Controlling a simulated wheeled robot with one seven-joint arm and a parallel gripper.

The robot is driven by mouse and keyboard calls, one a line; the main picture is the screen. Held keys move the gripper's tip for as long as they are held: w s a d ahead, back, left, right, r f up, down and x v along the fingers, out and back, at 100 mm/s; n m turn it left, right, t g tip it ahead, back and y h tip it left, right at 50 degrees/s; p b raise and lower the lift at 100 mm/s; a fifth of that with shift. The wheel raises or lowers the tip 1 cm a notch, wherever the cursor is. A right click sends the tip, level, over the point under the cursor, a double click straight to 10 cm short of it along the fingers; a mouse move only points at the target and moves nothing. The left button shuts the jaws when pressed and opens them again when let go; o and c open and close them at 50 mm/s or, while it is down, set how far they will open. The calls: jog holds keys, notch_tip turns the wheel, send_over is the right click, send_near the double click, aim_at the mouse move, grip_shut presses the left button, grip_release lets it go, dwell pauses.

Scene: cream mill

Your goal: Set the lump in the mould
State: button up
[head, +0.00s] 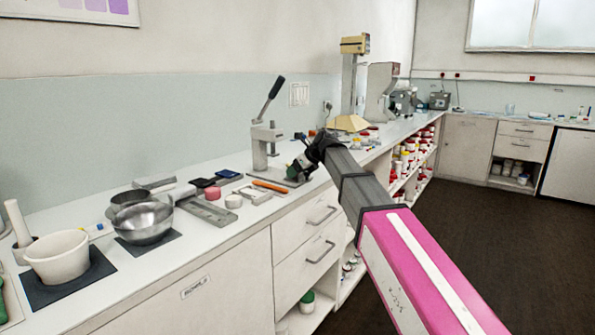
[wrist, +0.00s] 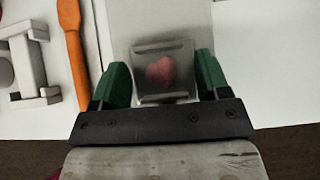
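The lump (wrist: 161,71) is small, rounded and pinkish red. In the wrist view it lies within the outline of the square grey mould (wrist: 144,94), apart from both fingers. The mould is on a pale grey plate at the foot of the lever press (head: 264,145). My gripper (wrist: 162,82) is open, its green fingers on either side of the mould. I cannot tell whether they touch its sides. In the head view my gripper (head: 301,167) is low beside the press; the lump and mould are hidden there.
An orange spatula (wrist: 75,55) and a grey metal frame (wrist: 29,62) lie left of the mould. A pink jar (head: 213,193), metal bowl (head: 146,222) and white mortar (head: 58,258) stand further left on the bench. A yellow-topped stand (head: 350,85) is behind.

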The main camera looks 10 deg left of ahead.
jog(key=v, duration=1.2)
jog(key=shift+r, duration=0.2)
jog(key=s+d+f+n+h, duration=0.25)
jog(key=d+f+n, duration=0.25)
jog(key=d+f, duration=0.7)
jog(key=s+d+f+n+h, duration=0.25)
jog(key=d+f+n, duration=0.35)
jog(key=f, duration=1)
jog(key=s+d+f+n+g+h, duration=0.3)
jog(key=s+d+f+n, duration=0.8)
jog(key=s+d+f, duration=0.5)
notch_tip(320, 180, down, 3)
jog(key=shift+s+d, duration=0.3)
jog(key=shift+d, duration=0.95)
